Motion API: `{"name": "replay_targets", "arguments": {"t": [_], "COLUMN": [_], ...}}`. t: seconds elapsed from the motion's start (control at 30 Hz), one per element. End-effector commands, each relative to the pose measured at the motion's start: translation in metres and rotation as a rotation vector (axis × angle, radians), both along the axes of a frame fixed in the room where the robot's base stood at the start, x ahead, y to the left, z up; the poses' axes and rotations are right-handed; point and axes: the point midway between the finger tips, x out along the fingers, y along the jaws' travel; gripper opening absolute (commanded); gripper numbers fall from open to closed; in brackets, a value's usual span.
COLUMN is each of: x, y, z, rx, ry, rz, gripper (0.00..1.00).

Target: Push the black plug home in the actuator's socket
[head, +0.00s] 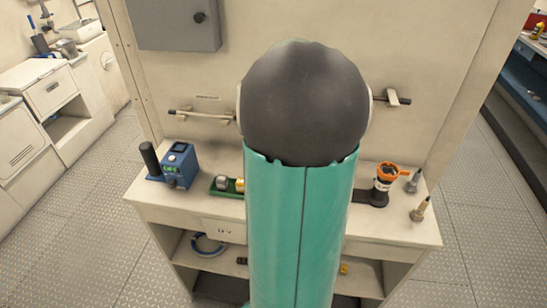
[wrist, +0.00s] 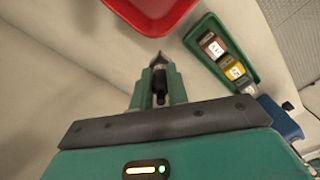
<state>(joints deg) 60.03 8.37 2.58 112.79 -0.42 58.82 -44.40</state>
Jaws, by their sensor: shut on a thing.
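My gripper (wrist: 160,84) shows in the wrist view, its green fingers shut on a small black piece, which I take for the black plug (wrist: 160,97). A grey pointed tip stands out just beyond the fingers, over the pale bench top. I cannot tell whether the plug touches anything. In the head view my arm covers the gripper, the plug and the middle of the bench. I cannot make out the actuator's socket for certain in either view.
A red tray (wrist: 150,8) lies beyond the fingertips. A green tray (wrist: 196,46) holds labelled blocks; a blue device (head: 179,165) stands left of it in the head view. An orange-topped black stand (head: 381,184) and small metal fittings (head: 420,209) are at the right.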

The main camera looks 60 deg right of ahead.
Motion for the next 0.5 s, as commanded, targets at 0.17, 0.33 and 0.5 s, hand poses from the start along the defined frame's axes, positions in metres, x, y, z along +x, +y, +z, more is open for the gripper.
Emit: {"name": "replay_targets", "arguments": {"t": [0.17,0.33,0.5], "x": [0.009,0.007,0.007], "y": [-0.006,-0.005,-0.006], "z": [-0.012,-0.037,-0.04], "rx": [0.001,0.002,-0.001], "ry": [0.0,0.001,-0.001], "rz": [0.002,0.001,0.001], "gripper": [0.0,0.0,0.0]}}
